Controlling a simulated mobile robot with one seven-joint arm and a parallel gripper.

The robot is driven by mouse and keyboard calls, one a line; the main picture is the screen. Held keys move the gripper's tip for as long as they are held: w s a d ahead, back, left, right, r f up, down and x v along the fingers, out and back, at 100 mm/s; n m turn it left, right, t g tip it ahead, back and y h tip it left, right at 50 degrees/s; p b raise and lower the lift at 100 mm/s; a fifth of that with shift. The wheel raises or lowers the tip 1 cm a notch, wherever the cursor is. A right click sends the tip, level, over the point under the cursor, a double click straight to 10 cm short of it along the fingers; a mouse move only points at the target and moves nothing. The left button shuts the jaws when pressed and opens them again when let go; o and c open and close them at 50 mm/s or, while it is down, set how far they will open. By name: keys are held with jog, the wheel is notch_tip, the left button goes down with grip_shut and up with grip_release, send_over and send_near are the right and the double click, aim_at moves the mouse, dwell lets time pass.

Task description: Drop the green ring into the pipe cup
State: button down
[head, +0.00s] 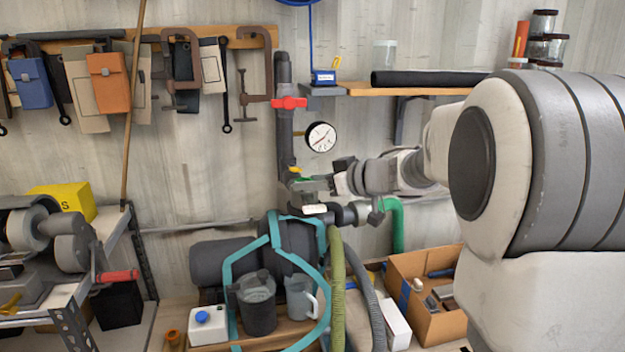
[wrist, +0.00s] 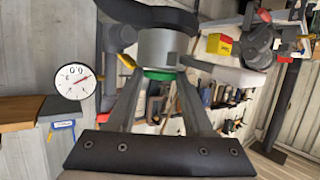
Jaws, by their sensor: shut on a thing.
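The green ring (wrist: 160,75) is between the fingertips of my gripper (wrist: 158,80) in the wrist view, where the picture is upside down. My gripper is shut on it. A grey cylindrical cup (wrist: 164,48), which looks like the pipe cup, lies right past the ring, so below it in the room. Ring and cup edges meet in this view; I cannot tell whether they touch. In the head view my gripper (head: 314,186) is beside the wall pipe, just above the pale rim of the cup (head: 315,209). The ring is mostly hidden there.
A wall pipe with a red valve (head: 289,103) stands left of my gripper, and a gauge (head: 320,137) hangs above it. A shelf (head: 410,89) is at upper right. Teal tubing (head: 274,228), a green hose (head: 337,280) and a cardboard box (head: 425,310) are below.

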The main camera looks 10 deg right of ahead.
jog(key=shift+c, duration=1.1)
grip_release()
jog(key=v, duration=1.7)
jog(key=shift+s+d, duration=0.15)
jog(key=shift+s, duration=0.05)
